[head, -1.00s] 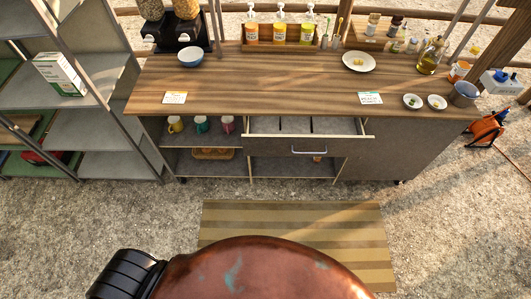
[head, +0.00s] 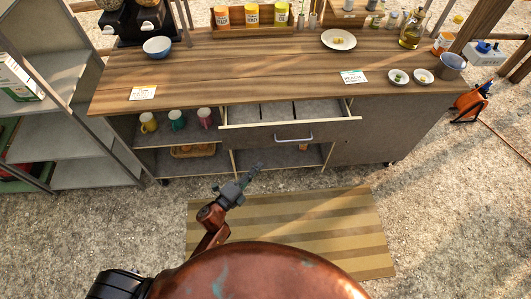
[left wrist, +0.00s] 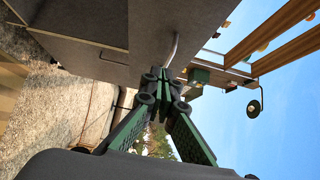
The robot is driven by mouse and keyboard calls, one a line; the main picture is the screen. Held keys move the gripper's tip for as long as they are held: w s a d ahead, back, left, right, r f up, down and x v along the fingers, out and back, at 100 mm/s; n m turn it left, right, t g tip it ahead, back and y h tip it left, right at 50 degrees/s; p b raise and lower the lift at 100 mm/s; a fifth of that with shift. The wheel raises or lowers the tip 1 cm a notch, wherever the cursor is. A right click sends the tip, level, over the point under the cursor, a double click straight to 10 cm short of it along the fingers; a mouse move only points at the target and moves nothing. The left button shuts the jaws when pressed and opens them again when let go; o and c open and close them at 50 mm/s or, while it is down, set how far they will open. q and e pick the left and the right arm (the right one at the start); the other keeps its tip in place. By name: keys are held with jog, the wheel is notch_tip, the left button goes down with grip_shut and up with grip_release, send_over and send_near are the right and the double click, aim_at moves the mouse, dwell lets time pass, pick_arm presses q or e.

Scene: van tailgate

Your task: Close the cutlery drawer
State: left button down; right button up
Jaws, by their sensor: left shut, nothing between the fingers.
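The cutlery drawer (head: 345,127) stands pulled out from under the wooden counter in the head view, its divided inside showing from above. Its front carries a pale bar handle (head: 294,138). In the left wrist view the drawer front (left wrist: 168,22) fills the upper middle, with the handle (left wrist: 172,50) just beyond my fingertips. My left gripper (head: 256,170) is shut and empty, in front of the unit, below and left of the handle. It also shows shut in the left wrist view (left wrist: 163,78). I cannot tell whether it touches anything. My right gripper is not in view.
The counter (head: 240,70) holds a blue bowl (head: 157,47), a plate (head: 338,39) and small dishes. Mugs (head: 177,119) stand on the open shelf left of the drawer. A striped mat (head: 310,230) lies on the ground before the unit. Metal shelving (head: 90,130) stands at the left.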

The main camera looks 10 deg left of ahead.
pick_arm(q)
jog(key=shift+w+a+b+x, duration=0.2)
jog(key=shift+a+b+x, duration=0.2)
jog(key=shift+x, duration=1.65)
jog(key=shift+w+a+b+x, duration=0.3)
jog(key=shift+a+x, duration=0.15)
jog(key=shift+x, duration=1.6)
jog(key=shift+w+a+b+x, duration=0.15)
jog(key=shift+a+b+x, duration=0.25)
jog(key=shift+x, duration=1.7)
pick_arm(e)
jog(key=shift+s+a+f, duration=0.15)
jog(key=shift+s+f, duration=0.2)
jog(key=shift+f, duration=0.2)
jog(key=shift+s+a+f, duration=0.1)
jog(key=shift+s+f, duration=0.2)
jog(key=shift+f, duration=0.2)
pick_arm(q)
jog(key=shift+a, duration=0.15)
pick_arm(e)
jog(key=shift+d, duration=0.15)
